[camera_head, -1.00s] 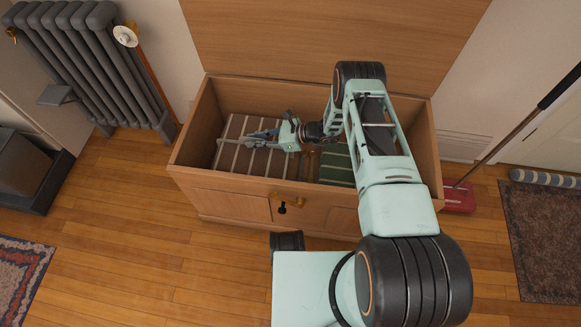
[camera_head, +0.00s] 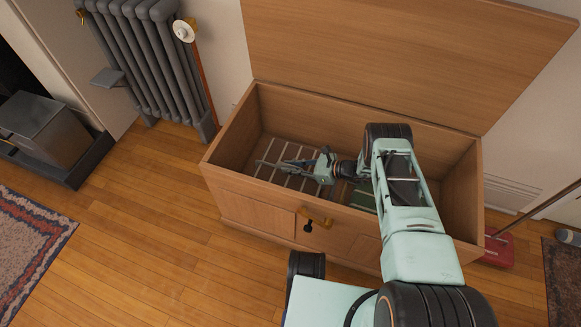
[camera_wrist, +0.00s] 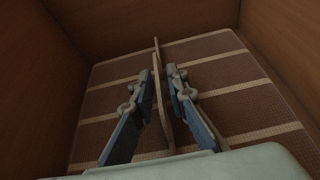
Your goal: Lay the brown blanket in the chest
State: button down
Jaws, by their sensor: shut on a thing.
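The brown blanket (camera_head: 294,183), with pale stripes, is inside the open wooden chest (camera_head: 260,217), toward its left end. In the wrist view the blanket (camera_wrist: 235,92) looks flat and level between the chest walls, with a thin upright ridge in its middle. My gripper (camera_head: 276,164) reaches down into the chest. In the wrist view my gripper (camera_wrist: 158,82) is shut on that ridge. The front wall hides the blanket's near edge. I cannot tell whether its underside touches the chest floor.
A green striped thing (camera_head: 362,198) lies in the chest to the right, partly behind my arm. The lid (camera_head: 390,50) stands open at the back. A grey radiator (camera_head: 150,65) is to the left, and a red-headed broom or mop (camera_head: 499,250) to the right.

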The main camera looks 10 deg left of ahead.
jog(key=c, duration=1.9)
grip_release()
jog(key=p+v, duration=0.3)
jog(key=v, duration=0.9)
jog(key=shift+d, duration=0.1)
